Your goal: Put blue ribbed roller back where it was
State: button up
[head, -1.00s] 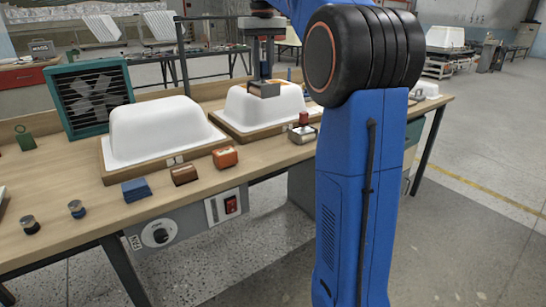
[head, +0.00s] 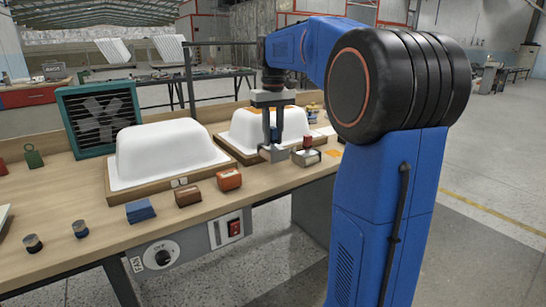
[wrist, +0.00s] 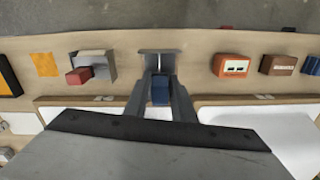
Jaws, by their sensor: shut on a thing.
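A metal holder with a red-topped piece (head: 305,146) stands close right of my gripper. Orange (head: 229,179) and brown (head: 188,192) blocks, a blue block (head: 140,211) and small dark cylinders (head: 80,229) line the front edge. The left tub shell (head: 165,150) stands behind them.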

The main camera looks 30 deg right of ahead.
aim_at(273, 145)
jog(key=shift+f, duration=2.8)
jog(key=shift+f, duration=0.1)
jog(key=o, duration=1)
notch_tip(273, 145, up, 12)
jog(key=shift+r, duration=0.15)
jog(key=s+a+f+t, duration=0.1)
jog(key=s+a+f, duration=0.4)
jog(key=s+f, duration=0.3)
jog(key=s+a+f+n+t, duration=0.1)
jog(key=s+a+f+t, duration=0.1)
jog(key=s+a+f, duration=0.3)
jog(key=s+a+f+t, duration=0.1)
jog(key=s+a+f, duration=0.4)
jog(key=s+f, duration=0.6)
jog(key=shift+s+a+f+t, duration=0.1)
jog(key=shift+s+a+t, duration=0.05)
jog(key=shift+s, duration=0.85)
jog(key=shift+s+a+f+t, duration=0.1)
jog(key=shift+s, duration=0.95)
jog(key=shift+s+a+f+t, duration=0.1)
jog(key=shift+s+a+t, duration=0.05)
jog(key=shift+s, duration=0.85)
